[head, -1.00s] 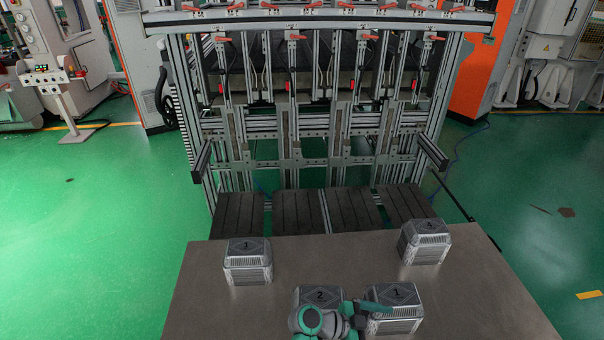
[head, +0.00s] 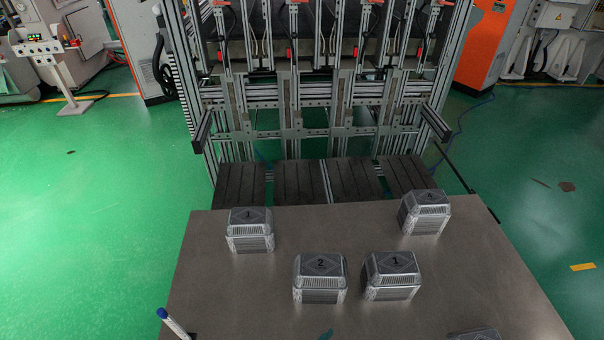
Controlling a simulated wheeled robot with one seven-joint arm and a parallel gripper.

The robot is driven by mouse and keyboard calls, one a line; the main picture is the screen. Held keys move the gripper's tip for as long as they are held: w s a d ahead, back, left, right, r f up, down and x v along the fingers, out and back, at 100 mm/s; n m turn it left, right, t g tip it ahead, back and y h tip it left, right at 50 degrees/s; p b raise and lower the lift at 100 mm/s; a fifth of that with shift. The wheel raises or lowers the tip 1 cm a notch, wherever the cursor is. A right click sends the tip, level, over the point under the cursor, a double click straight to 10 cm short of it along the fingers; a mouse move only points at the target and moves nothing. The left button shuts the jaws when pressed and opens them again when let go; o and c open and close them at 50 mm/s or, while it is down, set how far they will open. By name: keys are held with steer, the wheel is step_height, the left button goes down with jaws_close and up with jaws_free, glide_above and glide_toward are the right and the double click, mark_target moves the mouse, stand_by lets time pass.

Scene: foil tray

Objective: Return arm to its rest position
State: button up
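Only a small teal piece of my arm shows at the bottom edge of the head view, just right of the middle. My gripper itself is not visible, so whether it is open or shut does not show. Silver foil-like boxes stand upright on the grey-brown table (head: 240,300): one marked 2 (head: 320,278) near the middle, one marked 1 (head: 392,275) just right of it, another marked 1 (head: 250,230) at the far left and one marked 4 (head: 425,211) at the far right. No arm part touches them.
Another box (head: 475,336) is cut off at the bottom right. A pen-like thing with a blue end (head: 171,321) shows at the lower left. A metal frame rack (head: 310,103) with dark slotted plates (head: 355,181) stands behind the table. Green floor (head: 90,200) is clear on the left.

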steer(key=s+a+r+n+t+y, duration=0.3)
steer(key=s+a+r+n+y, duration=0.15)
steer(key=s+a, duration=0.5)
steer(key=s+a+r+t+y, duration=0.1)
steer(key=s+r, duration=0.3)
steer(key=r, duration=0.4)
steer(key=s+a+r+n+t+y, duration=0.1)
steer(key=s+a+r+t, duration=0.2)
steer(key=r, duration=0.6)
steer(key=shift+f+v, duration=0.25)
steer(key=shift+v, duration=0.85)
